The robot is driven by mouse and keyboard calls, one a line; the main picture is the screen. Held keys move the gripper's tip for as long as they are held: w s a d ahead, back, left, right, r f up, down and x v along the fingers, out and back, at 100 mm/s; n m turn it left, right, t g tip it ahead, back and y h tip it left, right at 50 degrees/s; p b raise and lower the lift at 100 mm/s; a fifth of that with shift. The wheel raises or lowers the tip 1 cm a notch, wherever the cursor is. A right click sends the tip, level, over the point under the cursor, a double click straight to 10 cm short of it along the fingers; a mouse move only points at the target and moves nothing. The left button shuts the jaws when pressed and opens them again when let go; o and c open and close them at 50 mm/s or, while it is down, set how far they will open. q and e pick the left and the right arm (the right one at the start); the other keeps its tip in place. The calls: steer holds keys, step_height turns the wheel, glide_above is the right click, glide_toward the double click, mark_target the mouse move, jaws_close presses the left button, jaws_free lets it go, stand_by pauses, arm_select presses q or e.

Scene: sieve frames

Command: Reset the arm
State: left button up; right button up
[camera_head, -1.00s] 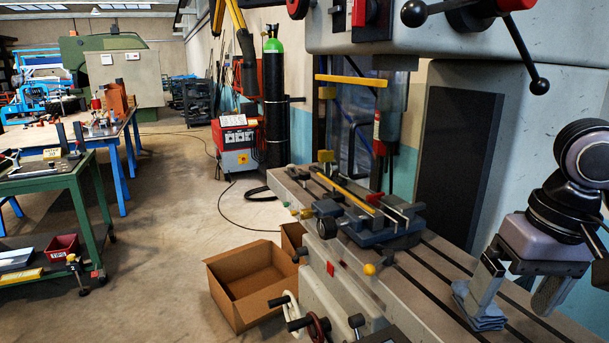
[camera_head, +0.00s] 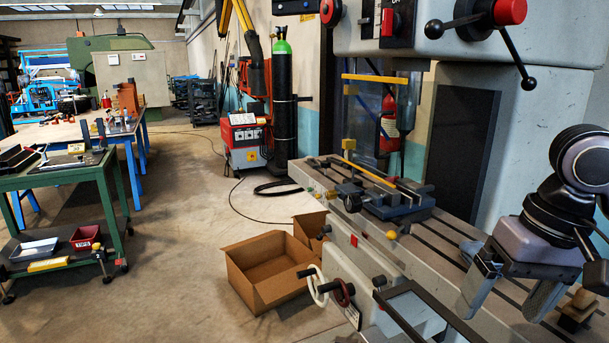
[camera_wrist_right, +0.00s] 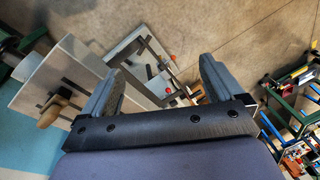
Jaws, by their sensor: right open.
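My right gripper (camera_head: 510,289) is at the right of the head view, pointing down in front of the machine's grey slotted table (camera_head: 440,240). Its two fingers are spread apart with nothing between them. The right wrist view shows the same open, empty fingers (camera_wrist_right: 161,70), with the pale machine table and the floor beyond them. My left gripper is not in view.
A blue-grey vise (camera_head: 390,205) sits on the machine table. A wooden block (camera_head: 578,304) is at the lower right. An open cardboard box (camera_head: 265,270) stands on the floor. A green workbench (camera_head: 60,180) is at left, with clear floor between.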

steer(key=s+a+f+m+g+y, duration=0.1)
steer(key=s+a+m+g+y, duration=0.1)
steer(key=a+m+y, duration=0.65)
steer(key=s+a+f+m+g+y, duration=0.1)
steer(key=s+a+m+g+y, duration=0.1)
steer(key=a+m+y, duration=0.6)
steer(key=w+d+f+n+t+h, duration=0.25)
steer(key=f+n+t, duration=0.35)
steer(key=n, duration=0.5)
steer(key=w+d+f+n+t+h, duration=0.15)
steer(key=f+n+t+h, duration=0.3)
steer(key=n+t, duration=0.5)
steer(key=w+d+f+n+t+h, duration=0.25)
steer(key=f+n+t, duration=0.3)
steer(key=n, duration=0.75)
steer(key=s+d+f+m+g+h, duration=0.2)
steer(key=s+f+m, duration=0.4)
steer(key=f, duration=0.4)
steer(key=s+d+f+m+g+h, duration=0.2)
steer(key=s+f+m+g+h, duration=0.2)
steer(key=f+m, duration=0.4)
step_height(320, 180, down, 2)
steer(key=s+g, duration=0.1)
steer(key=s, duration=0.1)
steer(key=shift+s+d+h, duration=0.2)
steer(key=shift+s+h, duration=0.1)
steer(key=shift+s, duration=0.05)
